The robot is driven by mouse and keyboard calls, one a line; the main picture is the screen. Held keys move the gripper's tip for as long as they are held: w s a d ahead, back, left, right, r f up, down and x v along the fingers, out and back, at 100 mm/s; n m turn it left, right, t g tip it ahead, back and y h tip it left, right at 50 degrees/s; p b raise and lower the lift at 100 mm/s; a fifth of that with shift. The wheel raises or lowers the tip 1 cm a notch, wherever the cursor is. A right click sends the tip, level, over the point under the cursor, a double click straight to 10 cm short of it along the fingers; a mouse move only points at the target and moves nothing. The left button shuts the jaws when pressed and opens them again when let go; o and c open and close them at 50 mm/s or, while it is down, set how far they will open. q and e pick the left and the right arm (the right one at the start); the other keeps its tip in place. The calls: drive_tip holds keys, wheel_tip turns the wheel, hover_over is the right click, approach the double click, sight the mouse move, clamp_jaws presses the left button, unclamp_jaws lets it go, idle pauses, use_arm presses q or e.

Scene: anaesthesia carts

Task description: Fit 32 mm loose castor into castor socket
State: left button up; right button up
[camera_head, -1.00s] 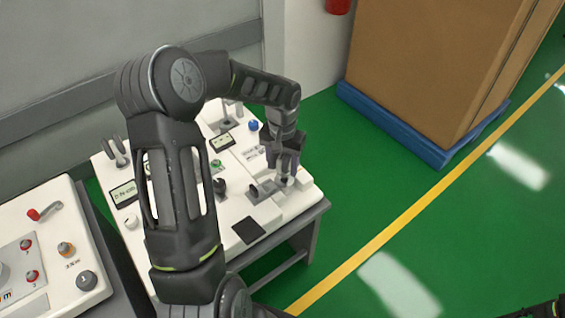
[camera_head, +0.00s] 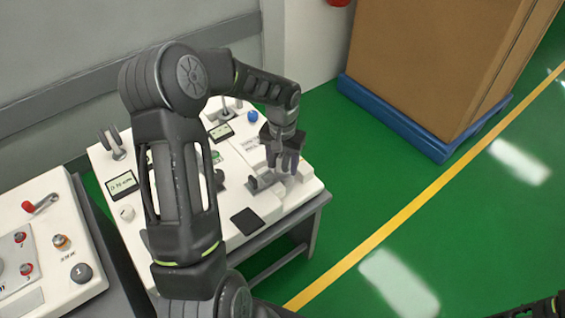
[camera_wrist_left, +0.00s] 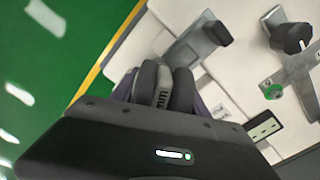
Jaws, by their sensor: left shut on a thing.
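My left gripper (camera_head: 287,163) points down over the right end of the white bench top. In the left wrist view its purple fingers are shut on the loose castor (camera_wrist_left: 162,88), which shows two dark rounded wheels with a grey ribbed part between them. The castor's lower end is hidden, and I cannot tell whether it touches anything. A grey metal bracket with a black end (camera_wrist_left: 198,44) lies just beyond the castor in the wrist view. I cannot make out the castor socket for certain.
The bench top (camera_head: 290,200) also carries a dark square pad (camera_head: 247,221), a small display (camera_head: 122,183) and a blue knob (camera_head: 252,117). A second white panel (camera_head: 40,215) stands at left. A large brown box (camera_head: 430,70) on a blue base stands behind. Green floor at right is clear.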

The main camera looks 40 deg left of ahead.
sight(282, 154)
use_arm(q)
drive_tip(key=o, duration=1.5)
drive_tip(key=shift+c, duration=0.2)
wheel_tip(282, 154, up, 8)
drive_tip(key=shift+f+p, duration=0.1)
drive_tip(key=shift+p, duration=0.35)
